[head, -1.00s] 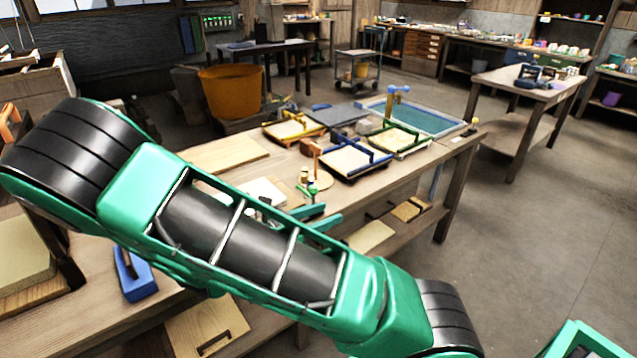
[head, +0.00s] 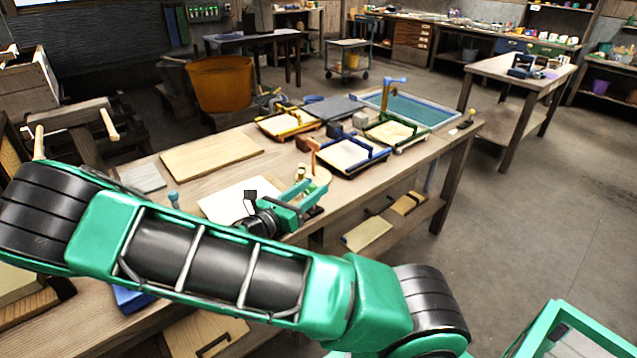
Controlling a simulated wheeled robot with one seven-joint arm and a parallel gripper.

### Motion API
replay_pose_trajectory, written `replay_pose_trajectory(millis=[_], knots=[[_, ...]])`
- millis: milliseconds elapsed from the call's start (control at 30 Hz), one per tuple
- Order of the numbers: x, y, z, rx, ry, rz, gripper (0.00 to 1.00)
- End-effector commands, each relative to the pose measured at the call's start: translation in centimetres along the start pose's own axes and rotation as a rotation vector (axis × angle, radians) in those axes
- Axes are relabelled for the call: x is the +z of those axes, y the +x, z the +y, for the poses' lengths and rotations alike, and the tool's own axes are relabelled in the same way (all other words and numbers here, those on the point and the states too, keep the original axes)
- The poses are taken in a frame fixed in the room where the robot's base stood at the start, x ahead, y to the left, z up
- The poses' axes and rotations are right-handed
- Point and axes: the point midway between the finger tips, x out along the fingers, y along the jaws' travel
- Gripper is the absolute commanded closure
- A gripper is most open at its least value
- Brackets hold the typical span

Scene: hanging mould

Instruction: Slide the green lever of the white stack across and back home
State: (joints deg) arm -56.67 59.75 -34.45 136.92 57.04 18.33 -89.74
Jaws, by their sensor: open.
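A flat white stack (head: 222,206) lies on the long wooden bench, partly hidden by my gripper and arm. My gripper (head: 308,200) is open at its right end, over the bench, with its green fingers apart. A small round wooden base (head: 321,178) with a brass-coloured post (head: 300,172) stands just beyond the fingers. I cannot make out the green lever with certainty; the fingers cover part of that spot. A small teal peg (head: 173,200) stands left of the white stack. I see no contact between the fingers and any thing.
The long bench (head: 440,146) holds a tan board (head: 212,155), a blue-framed mould (head: 350,157), a yellow-framed mould (head: 288,124) and a green-framed mould (head: 396,133). An orange bucket (head: 221,84) stands behind. Floor at the right is clear.

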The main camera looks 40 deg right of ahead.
Motion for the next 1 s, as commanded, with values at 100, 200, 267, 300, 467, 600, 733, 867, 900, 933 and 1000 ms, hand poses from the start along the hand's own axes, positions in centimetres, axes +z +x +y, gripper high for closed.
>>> replay_pose_trajectory(millis=[100, 200, 267, 300, 467, 600, 733, 867, 900, 933, 1000], knots=[[0.0, 2.2, -0.1, -0.005, 0.0, 0.0, 0.57], [-0.1, 3.6, -0.1, -0.005, 0.0, 0.001, 0.57], [0.0, 4.2, -0.1, -0.005, 0.0, 0.0, 0.57], [0.0, 4.5, -0.1, -0.005, 0.0, 0.0, 0.57], [0.0, 5.2, -0.1, -0.003, 0.0, 0.001, 0.57], [0.0, 5.3, -0.1, -0.002, 0.0, 0.001, 0.57], [0.0, 5.3, -0.1, -0.002, 0.001, 0.001, 0.6], [0.0, 5.2, -0.1, -0.003, 0.001, 0.001, 0.91], [0.0, 5.2, -0.1, -0.002, 0.001, 0.001, 1.0], [0.0, 5.2, -0.1, -0.002, 0.001, 0.001, 1.0], [0.0, 5.2, -0.1, -0.002, 0.001, 0.001, 1.0]])
